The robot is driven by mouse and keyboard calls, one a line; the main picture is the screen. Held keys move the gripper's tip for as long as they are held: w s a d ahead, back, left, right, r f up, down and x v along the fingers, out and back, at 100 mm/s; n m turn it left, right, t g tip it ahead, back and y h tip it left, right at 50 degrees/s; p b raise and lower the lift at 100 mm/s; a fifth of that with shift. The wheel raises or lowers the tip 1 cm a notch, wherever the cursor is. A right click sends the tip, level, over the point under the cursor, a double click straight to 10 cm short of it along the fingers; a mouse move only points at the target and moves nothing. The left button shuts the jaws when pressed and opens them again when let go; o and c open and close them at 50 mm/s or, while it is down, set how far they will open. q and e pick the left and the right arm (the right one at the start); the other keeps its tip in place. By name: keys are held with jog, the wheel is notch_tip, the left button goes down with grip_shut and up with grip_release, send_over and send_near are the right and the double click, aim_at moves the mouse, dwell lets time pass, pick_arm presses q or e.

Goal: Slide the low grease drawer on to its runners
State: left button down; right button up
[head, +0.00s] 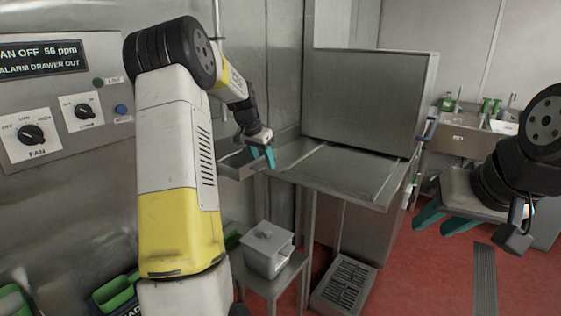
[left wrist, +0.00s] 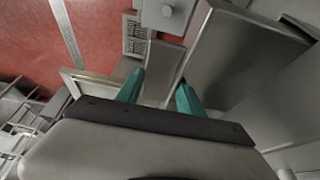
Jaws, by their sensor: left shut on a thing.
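My left gripper (head: 264,157), with teal fingers, is at the front rim of a shallow grey metal tray-like drawer (head: 236,170) left of the steel counter. It is shut on this drawer; the exact contact is hard to make out. In the left wrist view the two teal fingers (left wrist: 160,93) stand on either side of a grey metal part. I cannot make out the runners or whether the drawer touches them. My right gripper (head: 430,228) is at the right, its teal fingers apart and empty, over the red floor.
A steel counter (head: 335,170) with a raised upright panel (head: 365,100) stands to the right of the drawer. A lidded grey box (head: 268,250) sits on a low stand below. The wall panel (head: 60,100) reads "DRAWER OUT".

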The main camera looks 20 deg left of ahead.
pick_arm(q)
jog(key=shift+w+a, duration=0.1)
jog(key=shift+w+a+r, duration=0.1)
jog(key=shift+w+a, duration=0.2)
jog(key=shift+a, duration=0.55)
jog(key=shift+w+a+f, duration=0.1)
jog(key=shift+w+a, duration=0.2)
jog(key=shift+a, duration=0.6)
jog(key=shift+w+a+r, duration=0.1)
jog(key=shift+w+a, duration=0.2)
jog(key=shift+a, duration=0.55)
jog(key=shift+a, duration=0.1)
jog(key=shift+c, duration=1.2)
grip_release()
jog(key=shift+a, duration=0.2)
jog(key=shift+r, duration=0.1)
jog(key=shift+s+a+r, duration=0.2)
jog(key=shift+r, duration=0.5)
jog(key=shift+s+a+r, duration=0.1)
jog(key=shift+s+r, duration=0.1)
jog(key=shift+r, duration=0.25)
jog(key=shift+c, duration=0.9)
jog(key=shift+o, duration=0.3)
jog(key=shift+v, duration=2.25)
